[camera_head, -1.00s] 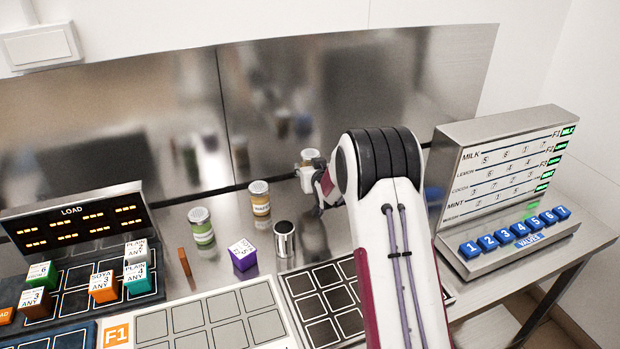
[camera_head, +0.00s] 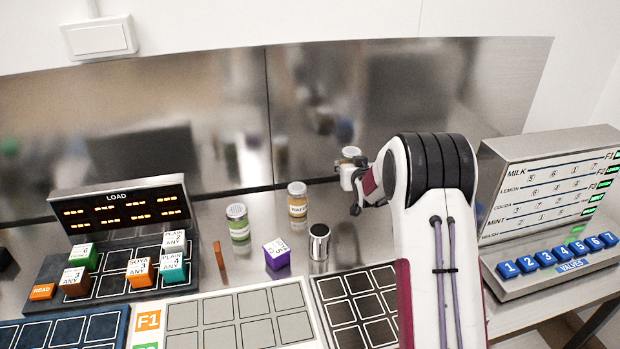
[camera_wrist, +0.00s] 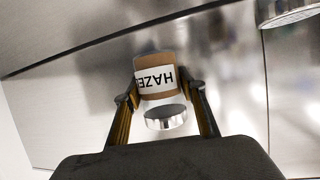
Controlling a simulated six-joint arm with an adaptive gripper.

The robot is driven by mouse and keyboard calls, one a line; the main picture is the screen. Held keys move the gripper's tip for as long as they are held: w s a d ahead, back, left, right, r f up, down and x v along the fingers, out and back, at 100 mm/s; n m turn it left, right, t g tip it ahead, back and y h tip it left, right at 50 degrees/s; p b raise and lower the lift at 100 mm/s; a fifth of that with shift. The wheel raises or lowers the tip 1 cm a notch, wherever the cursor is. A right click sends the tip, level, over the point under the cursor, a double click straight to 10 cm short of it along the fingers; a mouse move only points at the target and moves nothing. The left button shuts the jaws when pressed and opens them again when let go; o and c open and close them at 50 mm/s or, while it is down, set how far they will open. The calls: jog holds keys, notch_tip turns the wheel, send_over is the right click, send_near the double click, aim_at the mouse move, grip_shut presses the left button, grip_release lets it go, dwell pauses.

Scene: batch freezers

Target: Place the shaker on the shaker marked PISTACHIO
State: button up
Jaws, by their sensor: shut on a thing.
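My gripper (camera_head: 357,190) is shut on a shaker (camera_head: 347,178) with a pale lid, beside the steel back wall. In the wrist view the shaker (camera_wrist: 155,80) sits between my fingers (camera_wrist: 160,97). It has brown contents and a white label that begins HAZE, upside down in the picture. A green shaker (camera_head: 239,224) with a grey lid stands upright to the left; its label is too small to read. A tan shaker (camera_head: 298,202), its label seemingly WAFER, stands between it and my gripper. My gripper is apart from both.
A steel cylinder (camera_head: 319,243) and a purple cube (camera_head: 277,254) stand in front of the shakers. An orange-brown bar (camera_head: 219,255) is left of them. The valve panel (camera_head: 550,210) is at right. The LOAD rack (camera_head: 119,215) with several cubes is at left.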

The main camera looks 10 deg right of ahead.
jog(key=shift+a, duration=0.25)
jog(key=s+a+r+n+y, duration=0.2)
jog(key=a+r+y, duration=0.1)
jog(key=a, duration=0.8)
jog(key=s+a+r+n+g+y, duration=0.1)
jog(key=s+a+r+n+y, duration=0.1)
jog(key=a, duration=0.9)
jog(key=s+a+r+n+y, duration=0.1)
jog(key=a+r+n+y, duration=0.2)
jog(key=a, duration=0.8)
jog(key=shift+s+a+r+n+y, duration=0.35)
jog(key=shift+s+r+n+y, duration=0.05)
jog(key=shift+r, duration=0.55)
jog(key=shift+f+g, duration=0.1)
jog(key=shift+g, duration=0.2)
jog(key=shift+f, duration=3.05)
